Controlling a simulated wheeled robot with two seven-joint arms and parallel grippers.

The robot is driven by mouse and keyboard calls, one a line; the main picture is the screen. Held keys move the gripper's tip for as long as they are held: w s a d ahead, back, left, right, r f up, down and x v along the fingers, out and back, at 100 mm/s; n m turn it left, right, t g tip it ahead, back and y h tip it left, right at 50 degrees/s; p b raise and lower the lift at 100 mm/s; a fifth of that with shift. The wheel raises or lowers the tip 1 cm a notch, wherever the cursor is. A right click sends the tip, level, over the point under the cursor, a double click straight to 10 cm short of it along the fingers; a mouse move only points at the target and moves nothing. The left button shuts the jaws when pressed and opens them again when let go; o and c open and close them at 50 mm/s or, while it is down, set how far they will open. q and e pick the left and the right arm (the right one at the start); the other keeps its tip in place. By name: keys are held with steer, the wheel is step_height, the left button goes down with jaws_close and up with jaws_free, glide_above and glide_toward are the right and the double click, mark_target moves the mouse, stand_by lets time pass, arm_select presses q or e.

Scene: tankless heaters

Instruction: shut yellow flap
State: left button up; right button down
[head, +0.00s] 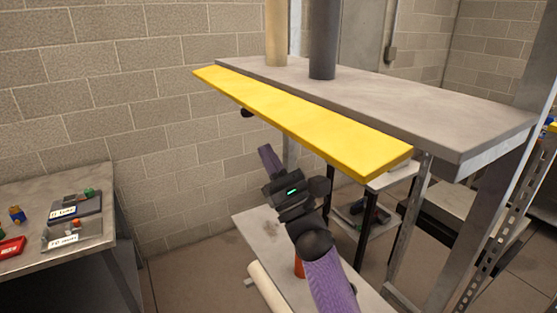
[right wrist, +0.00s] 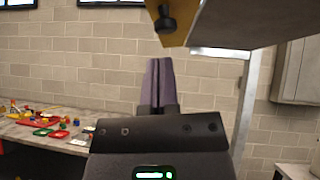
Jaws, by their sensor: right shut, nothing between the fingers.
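The yellow flap (head: 300,118) is a long flat panel along the front edge of the grey upper shelf (head: 400,98). It sticks out about level from that edge. My left gripper is out of view.
A lower shelf (head: 262,232) lies beneath my right arm, with a pale roll (head: 268,284) beside it. A grey table (head: 75,180) with trays and small coloured parts stands at the left. Metal uprights (head: 480,235) stand at the right. The block wall is behind.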

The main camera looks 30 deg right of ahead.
mark_target(253, 102)
step_height(253, 102, up, 6)
steer(key=w+a+p, duration=0.1)
steer(key=w+p, duration=0.1)
steer(key=p, duration=0.2)
steer(key=shift+w+r, duration=0.2)
steer(key=shift+w, duration=0.05)
steer(key=shift+d, duration=0.1)
